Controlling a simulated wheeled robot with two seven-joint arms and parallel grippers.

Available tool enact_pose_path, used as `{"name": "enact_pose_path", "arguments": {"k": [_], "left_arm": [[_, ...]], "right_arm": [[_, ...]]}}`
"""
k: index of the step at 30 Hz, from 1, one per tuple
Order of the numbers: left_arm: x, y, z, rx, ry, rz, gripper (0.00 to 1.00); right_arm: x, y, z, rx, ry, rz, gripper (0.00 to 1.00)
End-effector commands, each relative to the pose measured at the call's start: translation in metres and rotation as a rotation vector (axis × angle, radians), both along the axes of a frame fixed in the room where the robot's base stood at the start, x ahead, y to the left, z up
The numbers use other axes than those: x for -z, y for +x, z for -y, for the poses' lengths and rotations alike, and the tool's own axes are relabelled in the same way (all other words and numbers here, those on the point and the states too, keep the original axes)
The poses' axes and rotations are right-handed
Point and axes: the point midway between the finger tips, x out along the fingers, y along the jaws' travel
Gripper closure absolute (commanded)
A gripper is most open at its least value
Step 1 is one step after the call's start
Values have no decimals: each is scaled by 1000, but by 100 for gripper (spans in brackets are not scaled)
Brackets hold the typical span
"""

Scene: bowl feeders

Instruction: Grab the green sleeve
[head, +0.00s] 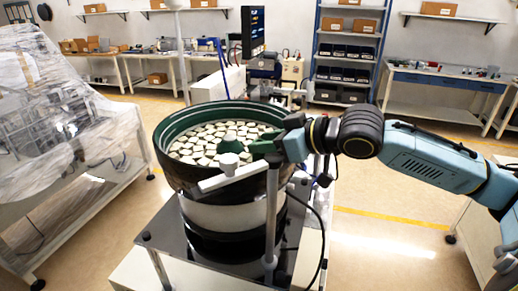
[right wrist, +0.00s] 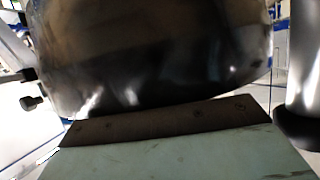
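A black bowl feeder (head: 215,190) with a green inner wall (head: 190,117) stands in the middle of the head view. It is filled with many pale pieces (head: 200,150). Small green parts (head: 203,147) show among the pieces near its centre; I cannot tell whether one is the green sleeve. My right gripper (head: 280,146) is at the bowl's right rim, its fingers seen edge-on and partly lost against the green. I cannot tell whether it is open or holds anything. The right wrist view shows the bowl's dark curved outside (right wrist: 150,60) close up; the fingertips are hidden. My left gripper is out of view.
A grey bracket (head: 230,178) and a metal post (head: 271,215) stand at the bowl's front right, close under my right gripper. A plastic-wrapped machine (head: 65,130) is at the left. Workbenches (head: 435,90) and a blue shelf rack (head: 345,50) line the back. Floor at the right is mostly clear.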

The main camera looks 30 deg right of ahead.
Motion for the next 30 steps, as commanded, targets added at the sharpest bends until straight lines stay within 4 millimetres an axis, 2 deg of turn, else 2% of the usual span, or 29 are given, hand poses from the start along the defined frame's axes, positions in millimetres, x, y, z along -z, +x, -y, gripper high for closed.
{"name": "enact_pose_path", "arguments": {"k": [8,15,24,30], "left_arm": [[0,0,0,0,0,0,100],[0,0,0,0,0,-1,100],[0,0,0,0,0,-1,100],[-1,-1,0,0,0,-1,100]], "right_arm": [[1,1,0,0,0,-1,64],[1,0,0,0,0,-1,95],[-2,1,0,0,-1,0,96],[-19,1,0,0,-2,4,96]]}}
